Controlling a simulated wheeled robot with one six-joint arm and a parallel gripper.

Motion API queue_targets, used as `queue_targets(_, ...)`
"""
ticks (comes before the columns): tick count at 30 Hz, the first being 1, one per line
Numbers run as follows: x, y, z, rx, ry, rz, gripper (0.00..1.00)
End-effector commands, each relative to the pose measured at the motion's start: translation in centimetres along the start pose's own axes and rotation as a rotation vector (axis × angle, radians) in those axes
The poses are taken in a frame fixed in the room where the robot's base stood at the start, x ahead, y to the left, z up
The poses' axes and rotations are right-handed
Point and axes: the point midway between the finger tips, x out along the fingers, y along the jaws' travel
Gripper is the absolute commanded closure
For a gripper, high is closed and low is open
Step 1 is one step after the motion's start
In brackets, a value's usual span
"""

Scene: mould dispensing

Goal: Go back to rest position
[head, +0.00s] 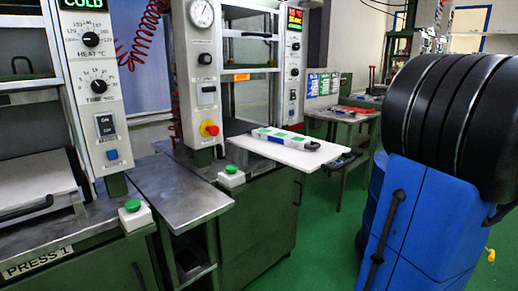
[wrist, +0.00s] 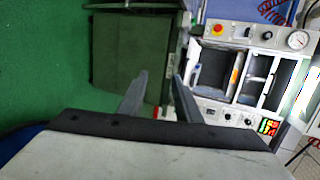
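My gripper (wrist: 159,82) shows in the wrist view as two grey fingers spread apart. Nothing is visible between them, and floor and a green cabinet lie beyond. The fingers do not show in the head view. In the head view, a white plate (head: 300,154) sticks out of the middle press (head: 205,80). A flat whitish piece with green and blue marks (head: 280,136) and a dark end lies on the plate. My gripper is apart from it. A press front with dials and open bays (wrist: 250,75) appears turned sideways in the wrist view.
Press 1 (head: 95,90) stands at the left, its display reading COLD. A metal side table (head: 180,195) stands between the presses. Green buttons on white boxes (head: 230,177) sit on the front edges. A workbench (head: 345,113) stands behind. Green floor (head: 325,235) is open centre-right.

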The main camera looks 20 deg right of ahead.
Motion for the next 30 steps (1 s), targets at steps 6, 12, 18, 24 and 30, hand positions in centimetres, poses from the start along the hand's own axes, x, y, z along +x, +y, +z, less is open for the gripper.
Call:
queue_targets(6,6.4,-0.3,3.3,-0.021,-0.106,0.145,0.69)
queue_targets(12,11.1,0.1,6.9,-0.057,-0.185,0.284,0.69)
queue_targets(18,14.7,0.9,10.6,-0.116,-0.247,0.417,0.69)
queue_targets(24,17.3,2.0,14.2,-0.198,-0.292,0.542,0.69)
queue_targets(30,19.1,3.3,17.6,-0.298,-0.322,0.654,0.69)
